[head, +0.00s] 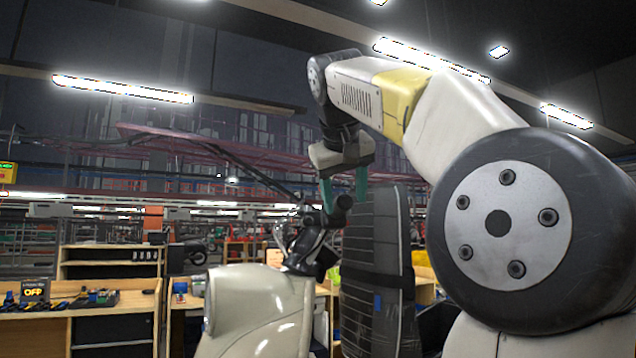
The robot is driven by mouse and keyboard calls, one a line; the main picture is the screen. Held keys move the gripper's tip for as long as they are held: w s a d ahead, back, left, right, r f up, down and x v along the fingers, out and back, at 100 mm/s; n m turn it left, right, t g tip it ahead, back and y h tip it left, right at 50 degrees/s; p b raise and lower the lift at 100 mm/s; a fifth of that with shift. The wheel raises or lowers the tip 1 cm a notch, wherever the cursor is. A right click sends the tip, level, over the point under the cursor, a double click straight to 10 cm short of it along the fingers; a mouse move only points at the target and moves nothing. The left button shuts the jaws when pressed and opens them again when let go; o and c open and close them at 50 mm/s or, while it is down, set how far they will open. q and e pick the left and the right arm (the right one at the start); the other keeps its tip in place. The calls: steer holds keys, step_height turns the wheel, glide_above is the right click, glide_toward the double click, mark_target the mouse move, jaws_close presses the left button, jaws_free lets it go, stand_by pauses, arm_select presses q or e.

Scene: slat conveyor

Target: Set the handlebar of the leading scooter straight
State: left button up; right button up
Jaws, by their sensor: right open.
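The scooter (255,312) has a cream front body and stands at the lower centre of the head view. Its dark handlebar (308,225) rises above the body, and a black end (342,206) of it points up and to the right. My right gripper (344,194) hangs from above with two green fingers pointing down. It is open, with the fingers on either side of that black end. I cannot tell whether they touch it. The far side of the handlebar is hard to make out against the background. My left gripper is out of view.
A tall black ribbed part (372,275) with a strap stands right of the handlebar, close to my right gripper. My right arm covers much of the right side. Wooden workbenches (130,303) with tools stand behind at the left.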

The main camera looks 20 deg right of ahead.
steer(key=shift+x, duration=0.8)
jaws_close()
steer(key=c, duration=0.7)
jaws_free()
jaws_close()
steer(key=shift+n+t+y, duration=0.4)
steer(key=shift+n+t, duration=0.1)
steer(key=shift+s+d+f, duration=0.2)
steer(key=shift+d+f, duration=0.15)
steer(key=shift+d, duration=0.25)
steer(key=shift+s+d+f, duration=0.2)
steer(key=shift+d+f, duration=0.15)
steer(key=shift+d, duration=0.25)
steer(key=shift+s+d+f, duration=0.15)
steer(key=shift+d+f, duration=0.2)
steer(key=shift+d, duration=0.25)
